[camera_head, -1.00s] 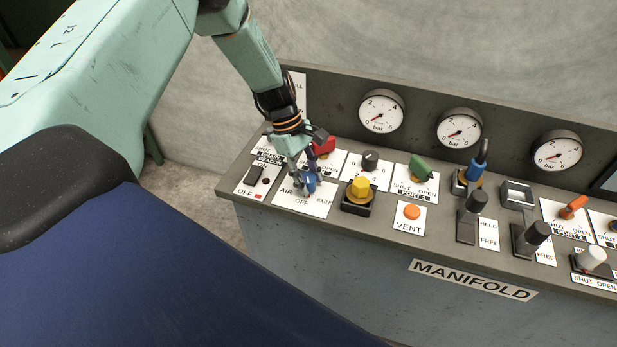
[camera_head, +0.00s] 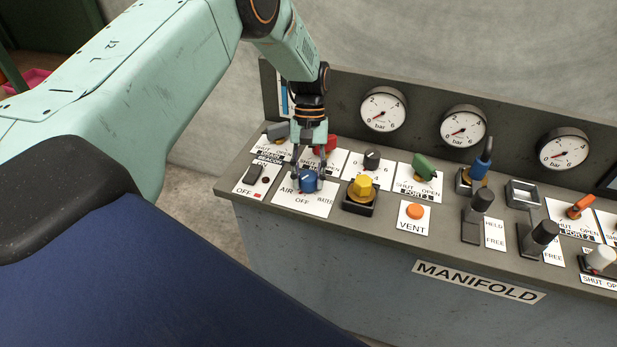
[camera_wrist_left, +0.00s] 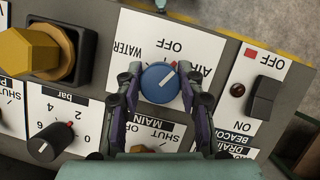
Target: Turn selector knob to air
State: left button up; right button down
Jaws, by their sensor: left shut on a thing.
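The selector knob (camera_head: 308,182) is round and blue with a white pointer line, on a white plate (camera_head: 290,199) marked AIR, OFF and WATER. In the left wrist view the knob (camera_wrist_left: 160,83) sits between the fingers. Its white line slants up and right there, between the OFF and AIR marks. My left gripper (camera_head: 308,178) comes down from above and is shut on the knob, one finger on each side. It shows in the left wrist view (camera_wrist_left: 160,88) too. My right gripper is not in view.
A yellow knob (camera_head: 362,187) stands close to the right, with a black dial (camera_head: 372,160) behind it. A black beacon switch (camera_head: 253,174) is to the left. A red handle (camera_head: 326,145) stands just behind the gripper. Gauges line the back panel.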

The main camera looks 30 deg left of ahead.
pick_arm(q)
jog(key=m+y, duration=0.1)
jog(key=m, duration=0.2)
jog(key=shift+m+y, duration=0.6)
jog(key=shift+m, duration=0.9)
jog(key=shift+w, duration=0.1)
jog(key=o, duration=1.2)
jog(key=shift+r, duration=0.1)
jog(key=v, duration=1.1)
jog(key=shift+w+r, duration=0.3)
jog(key=shift+w, duration=0.05)
